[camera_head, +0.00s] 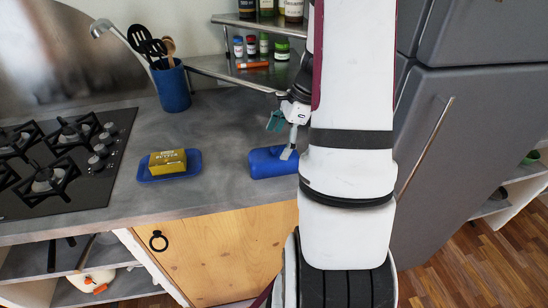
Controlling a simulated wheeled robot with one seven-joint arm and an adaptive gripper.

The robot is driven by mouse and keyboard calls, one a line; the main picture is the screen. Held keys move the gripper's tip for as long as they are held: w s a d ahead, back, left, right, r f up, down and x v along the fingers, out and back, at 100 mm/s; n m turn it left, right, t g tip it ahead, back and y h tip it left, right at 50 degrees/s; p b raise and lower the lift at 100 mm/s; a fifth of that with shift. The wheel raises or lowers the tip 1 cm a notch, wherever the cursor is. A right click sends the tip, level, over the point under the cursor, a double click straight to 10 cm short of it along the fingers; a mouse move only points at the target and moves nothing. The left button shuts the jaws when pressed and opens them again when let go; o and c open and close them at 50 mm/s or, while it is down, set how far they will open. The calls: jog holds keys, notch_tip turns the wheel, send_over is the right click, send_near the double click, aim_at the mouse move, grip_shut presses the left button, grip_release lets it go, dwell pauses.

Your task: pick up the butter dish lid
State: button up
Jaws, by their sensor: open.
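The blue butter dish lid (268,163) sits on the grey counter, just left of my arm, which hides its right end. My gripper (282,137) is open above the lid, with one finger reaching down in front of or against its top right part; I cannot tell whether they touch. Part of the gripper is hidden behind my arm. The blue butter dish base (194,168) lies to the left on the counter with a yellow butter block (167,161) on it.
A black gas hob (60,195) fills the counter's left. A blue utensil crock (172,88) stands at the back. A metal rack (215,68) with jars stands behind the lid. A grey fridge (480,140) is on the right. The counter between dish and lid is clear.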

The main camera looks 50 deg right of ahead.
aim_at(274, 153)
jog(key=shift+s+p+x, duration=0.15)
jog(key=shift+p+x, duration=0.05)
jog(key=shift+x, duration=1.2)
jog(key=shift+s+p+x, duration=0.15)
jog(key=shift+x, duration=1.25)
jog(key=shift+d+f, duration=0.1)
jog(key=shift+d, duration=0.05)
jog(key=c, duration=1.5)
jog(key=shift+o, duration=0.2)
